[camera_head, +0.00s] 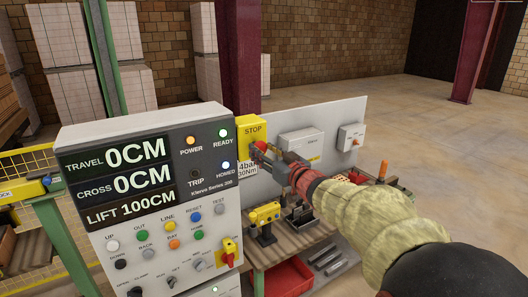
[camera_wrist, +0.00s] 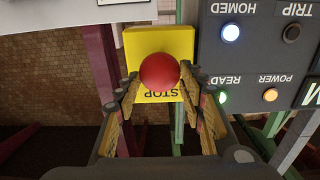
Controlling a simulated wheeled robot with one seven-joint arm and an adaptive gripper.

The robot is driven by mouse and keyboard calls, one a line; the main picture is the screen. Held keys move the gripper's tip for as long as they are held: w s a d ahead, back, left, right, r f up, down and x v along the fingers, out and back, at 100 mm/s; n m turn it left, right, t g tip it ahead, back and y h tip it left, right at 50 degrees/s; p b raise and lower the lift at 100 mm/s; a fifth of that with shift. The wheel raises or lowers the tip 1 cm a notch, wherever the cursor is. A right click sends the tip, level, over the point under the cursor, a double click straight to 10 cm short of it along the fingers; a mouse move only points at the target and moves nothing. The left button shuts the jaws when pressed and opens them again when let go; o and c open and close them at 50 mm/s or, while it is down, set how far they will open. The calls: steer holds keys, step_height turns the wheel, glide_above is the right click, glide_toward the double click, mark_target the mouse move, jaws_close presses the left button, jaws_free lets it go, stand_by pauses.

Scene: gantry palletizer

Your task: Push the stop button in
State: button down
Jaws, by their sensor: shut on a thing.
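The stop button (camera_head: 260,146) is a red knob on a yellow box (camera_head: 249,127) marked STOP, beside the right edge of the control panel. In the wrist view the round red button (camera_wrist: 160,71) is in the middle, in front of the yellow box (camera_wrist: 184,40). My gripper (camera_head: 268,152) reaches in from the right and is at the button. In the wrist view the fingers of my gripper (camera_wrist: 160,88) are shut on the red button, one on each side. How deep the button sits is hidden by the knob and fingers.
The control panel (camera_head: 150,222) stands close at the left, with TRAVEL 0CM, CROSS 0CM and LIFT 100CM displays. POWER, READY and HOMED lamps are lit. A workbench (camera_head: 285,247) with yellow tools and a red bin (camera_head: 288,279) lies below. Open floor (camera_head: 430,130) spreads behind at the right.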

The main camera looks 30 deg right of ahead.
steer(key=shift+w, duration=0.55)
steer(key=shift+r, duration=0.1)
steer(key=c, duration=1.5)
jaws_free()
steer(key=shift+c, duration=0.2)
steer(key=shift+o, duration=1.2)
steer(key=shift+w, duration=0.2)
steer(key=shift+o, duration=1.1)
steer(key=shift+s, duration=0.15)
